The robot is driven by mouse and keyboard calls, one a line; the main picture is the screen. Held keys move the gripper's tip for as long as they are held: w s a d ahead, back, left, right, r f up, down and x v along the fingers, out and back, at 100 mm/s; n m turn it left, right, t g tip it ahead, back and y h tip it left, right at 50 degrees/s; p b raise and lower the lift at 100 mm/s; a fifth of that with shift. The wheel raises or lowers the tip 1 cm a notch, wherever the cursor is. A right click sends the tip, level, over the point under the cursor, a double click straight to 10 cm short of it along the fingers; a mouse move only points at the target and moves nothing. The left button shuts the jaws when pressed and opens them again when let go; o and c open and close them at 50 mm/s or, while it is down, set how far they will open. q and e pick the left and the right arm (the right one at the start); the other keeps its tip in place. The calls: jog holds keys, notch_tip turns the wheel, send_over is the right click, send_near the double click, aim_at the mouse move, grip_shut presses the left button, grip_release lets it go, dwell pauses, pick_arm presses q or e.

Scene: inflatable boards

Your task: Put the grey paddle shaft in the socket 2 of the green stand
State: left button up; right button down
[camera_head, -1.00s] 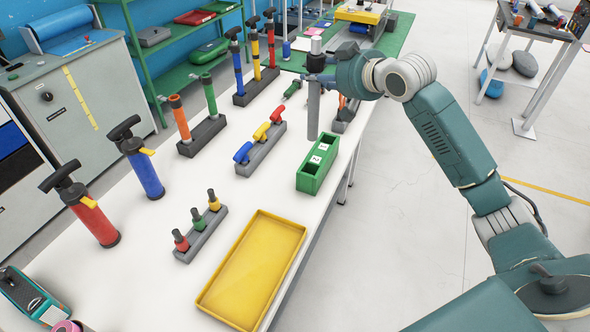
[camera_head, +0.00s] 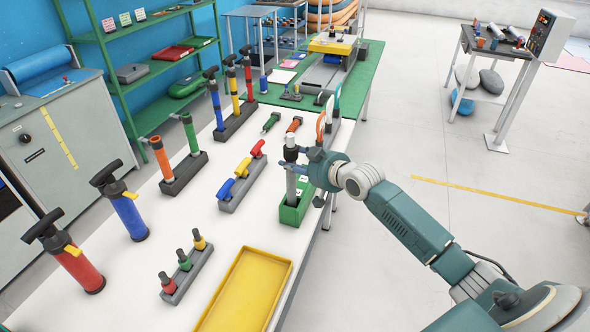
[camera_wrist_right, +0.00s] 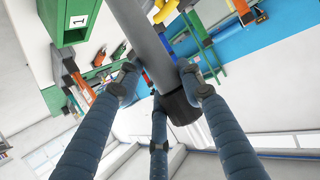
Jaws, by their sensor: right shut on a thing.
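The grey paddle shaft (camera_head: 291,186), with a black end at its top, stands about upright in my right gripper (camera_head: 302,160). In the right wrist view the gripper's fingers (camera_wrist_right: 160,90) are closed around the shaft (camera_wrist_right: 142,40) near its black end. The green stand (camera_head: 290,216) is on the table's right edge, with white number labels. In the head view the shaft's lower end overlaps the stand's near socket; I cannot tell whether it is inside or in front. The wrist view shows a green stand part (camera_wrist_right: 70,38) labelled 1 beside the shaft. My left gripper is not in view.
A yellow tray (camera_head: 245,292) lies in front of the stand. A grey holder with blue, yellow and red handles (camera_head: 240,188) is to its left. Orange and green handled tools (camera_head: 321,125) stand close behind my gripper. Free floor lies to the right.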

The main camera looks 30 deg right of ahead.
notch_tip(320, 180, down, 4)
jog(key=shift+r, duration=0.1)
jog(key=c, duration=1.1)
grip_release()
jog(key=b+v, duration=0.1)
jog(key=v, duration=1.1)
jog(key=shift+a+b, duration=0.1)
jog(key=shift+b, duration=0.2)
